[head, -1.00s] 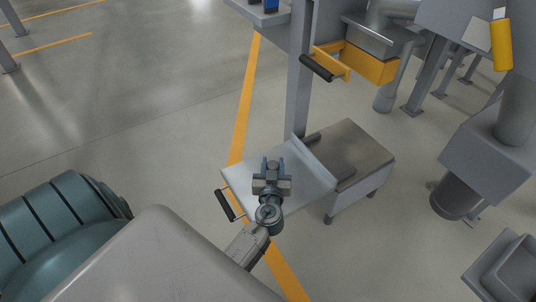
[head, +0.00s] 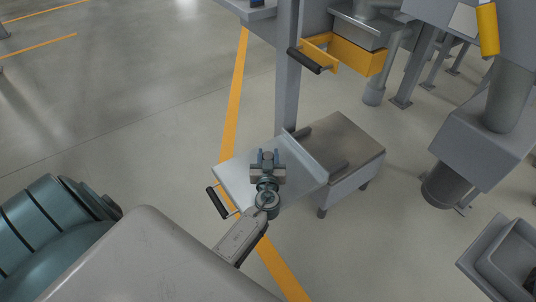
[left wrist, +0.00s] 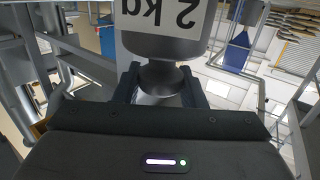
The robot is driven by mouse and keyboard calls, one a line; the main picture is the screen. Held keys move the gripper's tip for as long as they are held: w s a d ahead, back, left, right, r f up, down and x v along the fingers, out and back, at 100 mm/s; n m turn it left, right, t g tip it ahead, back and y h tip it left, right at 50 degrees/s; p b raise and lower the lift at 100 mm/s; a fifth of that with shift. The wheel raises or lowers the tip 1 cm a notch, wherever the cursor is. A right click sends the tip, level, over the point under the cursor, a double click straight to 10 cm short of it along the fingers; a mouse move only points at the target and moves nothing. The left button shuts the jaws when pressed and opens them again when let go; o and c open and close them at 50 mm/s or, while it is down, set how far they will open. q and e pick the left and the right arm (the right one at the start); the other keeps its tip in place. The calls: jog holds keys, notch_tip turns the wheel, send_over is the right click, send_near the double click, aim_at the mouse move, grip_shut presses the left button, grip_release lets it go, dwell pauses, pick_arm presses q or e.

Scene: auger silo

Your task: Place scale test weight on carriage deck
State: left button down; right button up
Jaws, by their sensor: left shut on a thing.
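The scale test weight is a grey metal piece with a white "2 kg" label (left wrist: 165,15), upside down in the left wrist view. My left gripper (head: 267,158) is shut on its narrow neck (left wrist: 160,80), with a finger on each side. The carriage deck is the pale flat plate (head: 232,176) in the middle of the head view, with a black side handle (head: 217,202). The gripper and weight show over the deck; whether the weight touches it I cannot tell. The fingers and wrist hide most of the weight in the head view. My right gripper is not in view.
A brown-grey topped platform (head: 345,140) stands right of the deck, past a raised edge (head: 304,158). A grey post (head: 288,70) rises behind. A yellow drawer (head: 357,57) with a black handle sits above. Open floor lies to the left.

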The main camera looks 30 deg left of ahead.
pick_arm(q)
jog(key=c, duration=1.3)
grip_release()
jog(key=o, duration=0.4)
jog(key=shift+s+d, duration=0.1)
jog(key=shift+s, duration=0.05)
